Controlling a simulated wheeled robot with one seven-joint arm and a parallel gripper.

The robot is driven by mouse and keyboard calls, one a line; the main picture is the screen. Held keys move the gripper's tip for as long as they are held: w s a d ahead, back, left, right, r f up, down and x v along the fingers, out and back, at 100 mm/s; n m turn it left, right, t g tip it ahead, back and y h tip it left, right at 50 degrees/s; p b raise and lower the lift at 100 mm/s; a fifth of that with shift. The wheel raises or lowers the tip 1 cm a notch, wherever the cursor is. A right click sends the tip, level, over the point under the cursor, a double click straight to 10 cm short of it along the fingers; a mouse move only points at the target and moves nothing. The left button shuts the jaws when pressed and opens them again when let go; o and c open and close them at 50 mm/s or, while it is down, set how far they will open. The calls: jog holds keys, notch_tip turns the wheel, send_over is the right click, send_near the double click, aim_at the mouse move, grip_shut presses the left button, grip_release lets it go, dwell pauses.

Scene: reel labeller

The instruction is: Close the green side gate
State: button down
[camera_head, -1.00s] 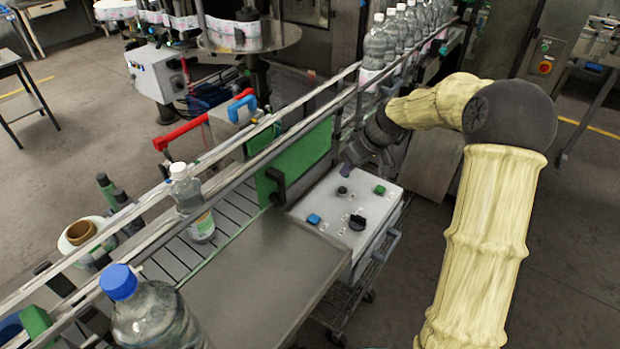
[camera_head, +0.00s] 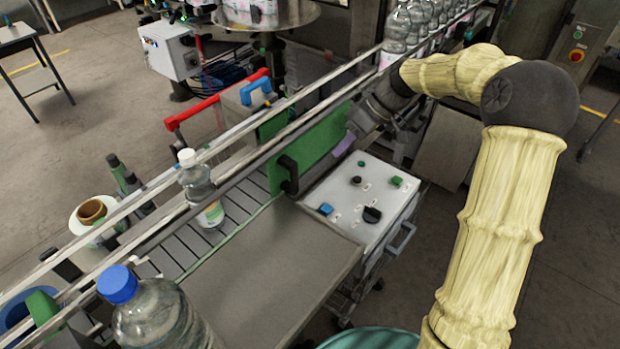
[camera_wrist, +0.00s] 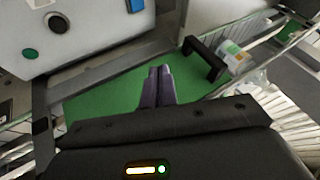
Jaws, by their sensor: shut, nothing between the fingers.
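The green side gate (camera_head: 321,144) is a flat green panel beside the conveyor rail, with a black handle (camera_head: 289,174) at its near end. In the wrist view the green panel (camera_wrist: 110,98) fills the middle, and its black handle (camera_wrist: 204,59) stands to the right of my fingers. My gripper (camera_head: 343,146) is at the far part of the panel, away from the handle. In the wrist view the purple fingers of my gripper (camera_wrist: 158,72) are together and empty, over or against the panel; I cannot tell whether they touch it.
A white control box (camera_head: 360,205) with buttons and knobs stands right of the gate. A small labelled bottle (camera_head: 200,190) stands on the conveyor, and a blue-capped bottle (camera_head: 155,315) is in front. Several bottles (camera_head: 420,28) line the far rail.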

jog(key=s+a+f+p, duration=0.4)
jog(key=a+f, duration=0.3)
jog(key=a, duration=0.1)
jog(key=shift+s, duration=0.15)
jog(key=shift+s, duration=0.1)
